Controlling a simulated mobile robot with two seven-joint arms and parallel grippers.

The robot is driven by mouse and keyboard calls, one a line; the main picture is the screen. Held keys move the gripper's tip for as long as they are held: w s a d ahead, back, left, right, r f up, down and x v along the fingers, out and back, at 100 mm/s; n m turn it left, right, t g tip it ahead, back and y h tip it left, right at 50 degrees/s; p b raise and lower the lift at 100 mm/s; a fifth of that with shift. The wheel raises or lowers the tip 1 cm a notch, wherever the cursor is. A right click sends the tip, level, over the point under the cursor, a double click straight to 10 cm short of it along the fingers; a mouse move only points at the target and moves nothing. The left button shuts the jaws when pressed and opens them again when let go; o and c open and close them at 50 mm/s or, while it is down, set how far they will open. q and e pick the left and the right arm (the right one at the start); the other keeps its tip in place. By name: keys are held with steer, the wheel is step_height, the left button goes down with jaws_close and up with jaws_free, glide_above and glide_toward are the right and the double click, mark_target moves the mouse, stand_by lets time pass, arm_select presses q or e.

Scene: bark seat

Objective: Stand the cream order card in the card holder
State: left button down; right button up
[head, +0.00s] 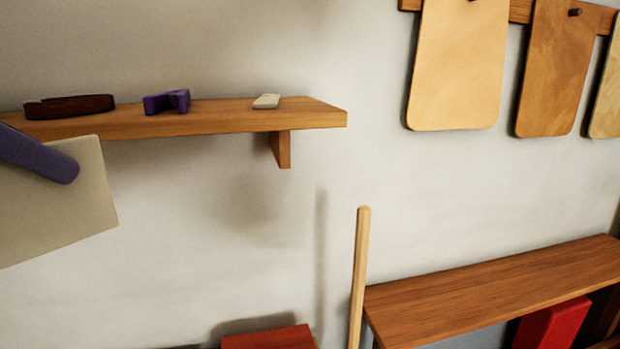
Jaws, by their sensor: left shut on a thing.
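The cream order card (70,215) hangs tilted at the left edge of the head view, cut off by the frame. My left gripper (67,172), with a purple finger, is shut on the card near its upper part. The card shows below the front edge of a wooden wall shelf. On the shelf sit a small purple notched block (167,101) and a low dark brown piece (69,106). I cannot tell for sure which of these is the card holder. My right gripper is not in view.
The wall shelf (230,118) also bears a small whitish item (266,101) near its right end, with bare wood between. Boards (458,65) hang at upper right. An upright pale post (360,275) stands by a wooden bench (490,290). Red things (552,325) show below.

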arm_select(q)
steer(key=s+d+r+m+g+h+p, duration=0.1)
steer(key=s+r+m+g+h+p, duration=0.15)
steer(key=s+r+p, duration=0.5)
step_height(320, 180, up, 33)
steer(key=w+p, duration=0.2)
steer(key=p, duration=3.1)
steer(key=shift+d+m+p, duration=0.15)
steer(key=shift+m+p, duration=0.15)
steer(key=shift+m, duration=0.05)
steer(key=shift+t+y, duration=0.25)
